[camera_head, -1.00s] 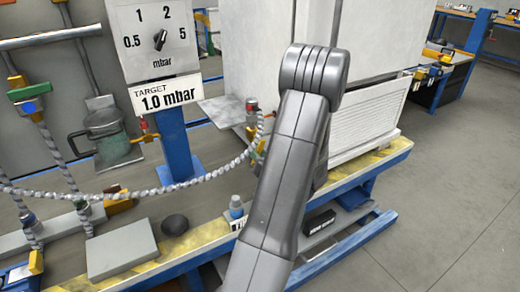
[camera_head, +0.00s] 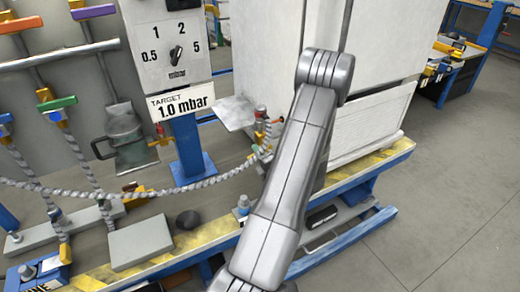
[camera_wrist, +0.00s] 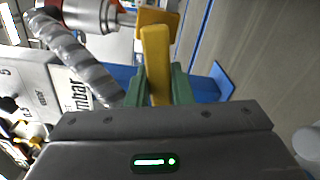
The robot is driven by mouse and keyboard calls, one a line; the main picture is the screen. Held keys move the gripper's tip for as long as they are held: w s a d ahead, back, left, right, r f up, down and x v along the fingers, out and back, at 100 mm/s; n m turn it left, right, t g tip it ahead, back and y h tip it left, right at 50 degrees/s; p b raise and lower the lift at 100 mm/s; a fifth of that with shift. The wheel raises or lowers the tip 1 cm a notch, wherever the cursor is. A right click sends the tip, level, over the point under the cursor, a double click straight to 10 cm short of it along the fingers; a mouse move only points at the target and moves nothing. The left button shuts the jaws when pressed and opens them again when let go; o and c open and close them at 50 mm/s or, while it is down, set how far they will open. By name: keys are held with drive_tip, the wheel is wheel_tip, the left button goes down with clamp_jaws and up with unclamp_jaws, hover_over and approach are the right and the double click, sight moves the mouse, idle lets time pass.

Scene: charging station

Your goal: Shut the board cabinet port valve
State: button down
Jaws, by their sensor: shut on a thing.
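The board cabinet (camera_head: 272,50) is the tall white box behind my arm in the head view. At its lower left side are port fittings (camera_head: 262,130) with red, yellow and green parts, joined to a braided hose. In the wrist view, a yellow valve lever (camera_wrist: 156,62) lies between the green fingers of my gripper (camera_wrist: 160,78), which is shut on it. A red and silver fitting (camera_wrist: 95,14) and the braided hose (camera_wrist: 78,58) are close beside the lever.
A gauge panel (camera_head: 145,55) with a knob and a "TARGET 1.0 mbar" sign (camera_head: 181,102) stands left of the cabinet. The hose (camera_head: 150,191) sags across the bench. A grey block (camera_head: 141,243) and dark knob (camera_head: 188,220) lie in front. Open floor (camera_head: 450,200) is right.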

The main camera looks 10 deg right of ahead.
drive_tip(key=shift+r+m+p, duration=0.25)
drive_tip(key=shift+m+p, duration=0.3)
drive_tip(key=shift+m, duration=0.15)
drive_tip(key=shift+r+m+p, duration=0.25)
drive_tip(key=shift+m+p, duration=0.3)
drive_tip(key=shift+m, duration=0.15)
drive_tip(key=c, duration=1.3)
unclamp_jaws()
drive_tip(key=v, duration=1.4)
drive_tip(key=shift+a, duration=0.1)
drive_tip(key=shift+w, duration=0.1)
drive_tip(key=x, duration=1.3)
drive_tip(key=shift+w+a, duration=0.15)
drive_tip(key=shift+w, duration=0.2)
